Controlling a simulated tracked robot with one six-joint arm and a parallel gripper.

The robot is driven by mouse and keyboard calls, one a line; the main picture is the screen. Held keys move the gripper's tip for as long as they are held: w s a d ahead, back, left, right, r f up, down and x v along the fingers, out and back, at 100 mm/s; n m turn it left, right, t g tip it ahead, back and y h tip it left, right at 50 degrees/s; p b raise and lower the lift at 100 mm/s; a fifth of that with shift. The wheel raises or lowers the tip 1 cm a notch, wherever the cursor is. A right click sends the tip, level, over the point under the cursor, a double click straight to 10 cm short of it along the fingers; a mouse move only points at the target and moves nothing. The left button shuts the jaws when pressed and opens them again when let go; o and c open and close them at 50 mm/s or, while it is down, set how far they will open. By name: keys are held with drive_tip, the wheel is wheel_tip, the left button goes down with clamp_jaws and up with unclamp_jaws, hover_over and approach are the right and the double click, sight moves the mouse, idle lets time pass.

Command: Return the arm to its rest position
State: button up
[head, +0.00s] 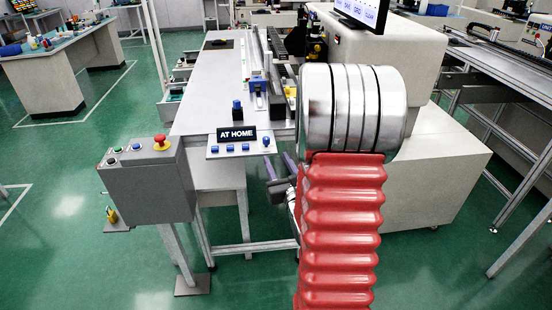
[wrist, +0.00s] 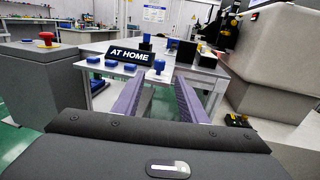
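My arm crosses the right of the head view, with a red ribbed sleeve and a silver ringed joint. My gripper (head: 278,172) shows partly behind it, left of the sleeve, beside the front end of the bench. In the wrist view my gripper (wrist: 158,88) has two purple fingers that stand apart with nothing between them. The fingers point toward the bench end, where a black "AT HOME" sign (wrist: 138,56) stands on a white panel. The sign also shows in the head view (head: 236,134). Part of the gripper is hidden by the sleeve in the head view.
A grey box with a red emergency button (head: 160,142) stands left of the bench. The white panel carries several blue buttons (head: 230,148) and a blue knob (wrist: 159,64). A large beige machine (head: 432,170) stands close on the right. Green floor is open at left.

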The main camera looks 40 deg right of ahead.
drive_tip(key=shift+s+a, duration=0.15)
drive_tip(key=shift+s, duration=0.25)
idle(0.3)
